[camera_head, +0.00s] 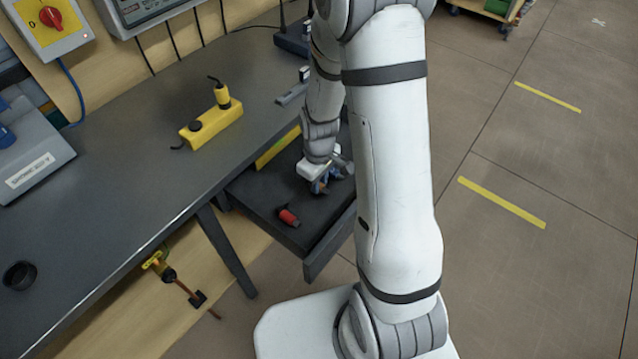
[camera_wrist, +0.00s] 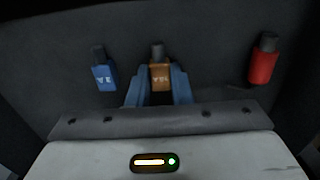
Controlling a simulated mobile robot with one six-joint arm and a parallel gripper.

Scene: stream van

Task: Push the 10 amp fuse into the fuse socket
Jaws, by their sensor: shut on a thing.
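My gripper (camera_head: 325,182) is down at the open drawer (camera_head: 262,192). In the wrist view its blue fingers (camera_wrist: 160,78) stand on both sides of a brown-orange fuse (camera_wrist: 160,76) with a dark end and are shut on it. The fuse's printed rating is too blurred to read surely. A blue fuse (camera_wrist: 104,74) lies to its left and a red fuse (camera_wrist: 263,60) to its right, both apart from the fingers. The red fuse also shows in the head view (camera_head: 289,216). I cannot make out the fuse socket in either view.
The dark workbench (camera_head: 110,190) bears a yellow box (camera_head: 212,122) with black parts and a grey labelled device (camera_head: 30,150). A red rotary switch (camera_head: 51,17) is on the wall.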

